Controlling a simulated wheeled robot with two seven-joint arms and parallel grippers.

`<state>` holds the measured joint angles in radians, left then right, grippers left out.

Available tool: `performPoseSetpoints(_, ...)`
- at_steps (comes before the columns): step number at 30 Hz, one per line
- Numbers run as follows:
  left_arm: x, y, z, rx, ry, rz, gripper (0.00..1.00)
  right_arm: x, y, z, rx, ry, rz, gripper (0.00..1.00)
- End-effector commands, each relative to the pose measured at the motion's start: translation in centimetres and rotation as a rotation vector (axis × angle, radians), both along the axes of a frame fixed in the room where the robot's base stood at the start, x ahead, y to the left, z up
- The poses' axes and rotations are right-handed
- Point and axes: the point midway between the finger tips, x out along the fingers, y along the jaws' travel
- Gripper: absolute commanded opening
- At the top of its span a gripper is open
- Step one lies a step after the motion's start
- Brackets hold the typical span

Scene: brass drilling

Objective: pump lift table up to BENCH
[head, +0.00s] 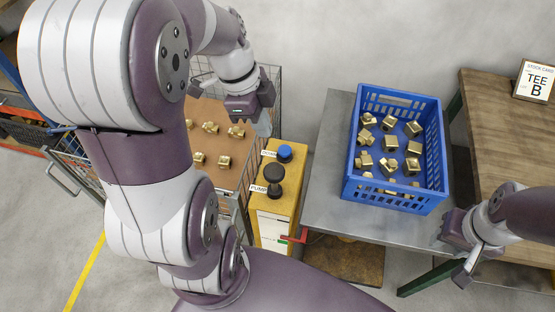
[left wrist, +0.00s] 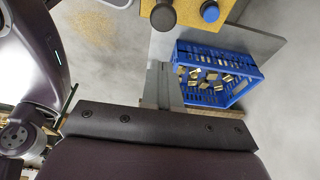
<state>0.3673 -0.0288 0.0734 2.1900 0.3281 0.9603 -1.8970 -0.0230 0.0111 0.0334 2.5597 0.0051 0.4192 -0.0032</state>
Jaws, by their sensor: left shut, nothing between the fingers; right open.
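The lift table's grey top (head: 325,190) carries a blue crate (head: 395,200) of brass fittings and stands beside the wooden bench (head: 490,120); their exact height difference is hard to tell. The yellow pump unit (head: 284,205) has a black knob labelled PUMP (head: 274,174) and a blue knob (head: 285,152). Both knobs also show in the left wrist view, black (left wrist: 163,17) and blue (left wrist: 210,11). My left gripper (head: 263,126) is shut and empty, above and just behind the blue knob, apart from both knobs. My right gripper (head: 452,258) is open and empty by the crate's front right corner.
A wire cage (head: 277,85) with brass fittings on cardboard (head: 215,177) stands left of the pump unit. A red lever (head: 298,237) sticks out at the pump unit's front right. A stock card (head: 534,81) reading TEE B stands on the bench. Floor behind the lift table is clear.

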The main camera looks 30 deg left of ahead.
Motion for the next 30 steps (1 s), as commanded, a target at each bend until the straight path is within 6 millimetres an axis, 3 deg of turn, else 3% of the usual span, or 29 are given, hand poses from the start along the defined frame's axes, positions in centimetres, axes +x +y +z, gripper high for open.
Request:
performPoseSetpoints(4,0.1,-0.2,-1.4,0.001,0.000,-0.001,0.00,0.0,0.0,-1.4,0.000,0.000,0.000,0.43)
performPoseSetpoints(7,0.2,-0.6,-3.4,0.001,0.000,-0.001,0.00,0.0,0.0,-3.5,0.000,0.000,0.000,0.43)
performPoseSetpoints(18,0.6,-2.6,-10.0,0.000,0.006,-0.001,0.00,0.0,0.0,-3.0,0.000,0.000,0.000,0.43)
performPoseSetpoints(21,0.7,-2.4,-11.6,0.000,0.004,0.000,0.00,0.0,0.0,-2.9,0.000,0.000,0.000,0.43)
performPoseSetpoints(30,0.7,-2.3,-13.7,0.001,0.000,0.000,0.00,0.0,0.0,-2.9,0.000,0.000,0.000,0.43)
